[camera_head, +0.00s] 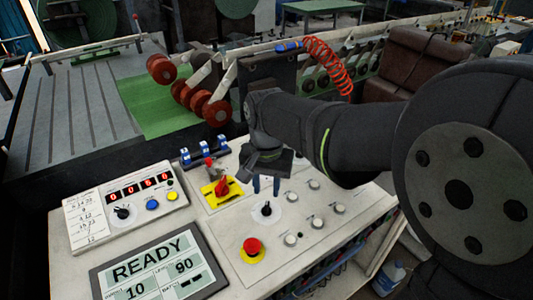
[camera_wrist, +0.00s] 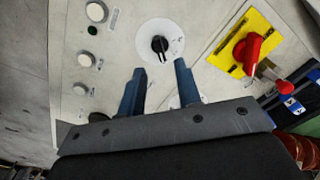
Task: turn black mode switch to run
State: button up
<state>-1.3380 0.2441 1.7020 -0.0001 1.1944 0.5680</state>
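A black mode switch (camera_head: 266,209) sits on a round white dial plate on the light control panel. It also shows in the wrist view (camera_wrist: 160,44), ahead of the fingertips, with a pale line along its top running roughly up and down the picture. Its label is too small to read. My gripper (camera_head: 266,186) is over the panel just behind the switch in the head view. Its two blue fingers (camera_wrist: 160,68) are apart with nothing between them, and neither visibly touches the switch.
A red rotary handle on a yellow plate (camera_head: 209,194) is left of the switch. A red emergency button (camera_head: 252,246) and several white buttons (camera_head: 290,240) lie nearby. Another black knob (camera_head: 122,212) is on the raised counter box. A display (camera_head: 155,267) reads READY.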

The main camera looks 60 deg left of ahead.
aim_at(266, 205)
notch_tip(266, 205, up, 12)
jog(key=shift+f, duration=0.25)
dwell(0.5)
notch_tip(266, 205, down, 18)
jog(key=shift+r, duration=0.25)
dwell(0.5)
